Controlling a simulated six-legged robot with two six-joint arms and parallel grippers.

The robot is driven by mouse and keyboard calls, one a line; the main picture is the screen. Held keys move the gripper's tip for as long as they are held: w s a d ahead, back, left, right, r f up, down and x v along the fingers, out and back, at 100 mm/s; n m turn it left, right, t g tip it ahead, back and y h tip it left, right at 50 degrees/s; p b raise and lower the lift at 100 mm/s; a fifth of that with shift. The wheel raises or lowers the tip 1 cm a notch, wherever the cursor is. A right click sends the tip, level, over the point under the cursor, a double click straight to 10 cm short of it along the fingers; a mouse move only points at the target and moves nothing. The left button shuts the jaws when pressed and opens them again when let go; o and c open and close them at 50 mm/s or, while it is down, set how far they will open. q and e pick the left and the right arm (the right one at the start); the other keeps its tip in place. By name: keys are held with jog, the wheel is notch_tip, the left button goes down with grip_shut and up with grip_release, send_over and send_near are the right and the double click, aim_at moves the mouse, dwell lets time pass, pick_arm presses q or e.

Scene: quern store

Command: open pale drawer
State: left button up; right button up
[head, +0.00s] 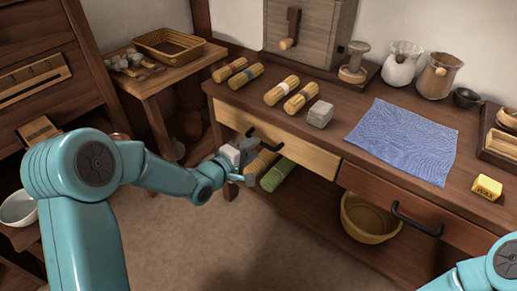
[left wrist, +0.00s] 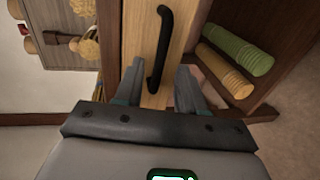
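The pale drawer (head: 290,148) is the light-wood front at the left of the long bench, and it looks closed. Its dark bar handle (head: 265,139) also shows in the left wrist view (left wrist: 160,48). My left gripper (head: 248,165) is in front of the drawer, close to the handle. In the left wrist view the two fingers (left wrist: 158,88) are spread apart, with the near end of the handle between their tips. I cannot tell whether they touch it. My right arm shows only as a teal link at the lower right; its gripper is out of view.
A darker drawer (head: 400,205) with its own handle is to the right. Bundles, a grey block (head: 320,113) and a blue cloth (head: 405,140) lie on the bench top (head: 235,100). A green roll (head: 277,174) and a basket (head: 368,218) sit on the lower shelf. The floor in front is clear.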

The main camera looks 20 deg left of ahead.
pick_arm(q)
jog(key=shift+b+x, duration=0.3)
jog(key=shift+x, duration=1.45)
grip_shut()
pick_arm(e)
jog(key=shift+w+f, duration=0.25)
jog(key=shift+f, duration=0.2)
pick_arm(q)
jog(key=shift+s, duration=0.15)
pick_arm(e)
jog(key=shift+s, duration=0.15)
